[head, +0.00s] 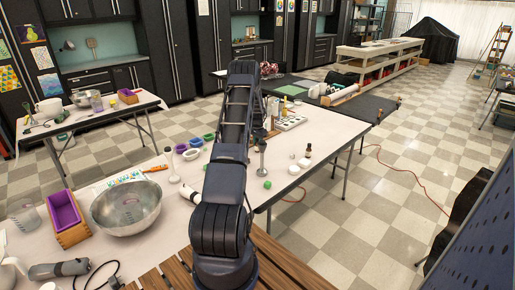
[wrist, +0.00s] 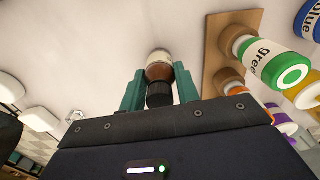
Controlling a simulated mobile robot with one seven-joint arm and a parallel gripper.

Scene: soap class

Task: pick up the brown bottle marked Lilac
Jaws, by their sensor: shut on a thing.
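My gripper (wrist: 159,78) shows in the wrist view with its two green fingers on either side of a small brown bottle (wrist: 159,71). It is shut on this bottle, which has a black cap and a pale part at its far end. No name can be read on it, so I cannot tell whether it is the Lilac one. In the head view my arm hides the gripper and the held bottle. Another small dark bottle (head: 308,151) with a pale label stands near the right edge of the white table (head: 338,128).
In the wrist view a wooden board (wrist: 217,62) and colour-labelled bottles, one marked green (wrist: 265,55), lie close on the right. Pale shallow pieces (wrist: 42,118) are at left. In the head view a steel bowl (head: 127,210) and a purple mould (head: 63,211) stand on the left.

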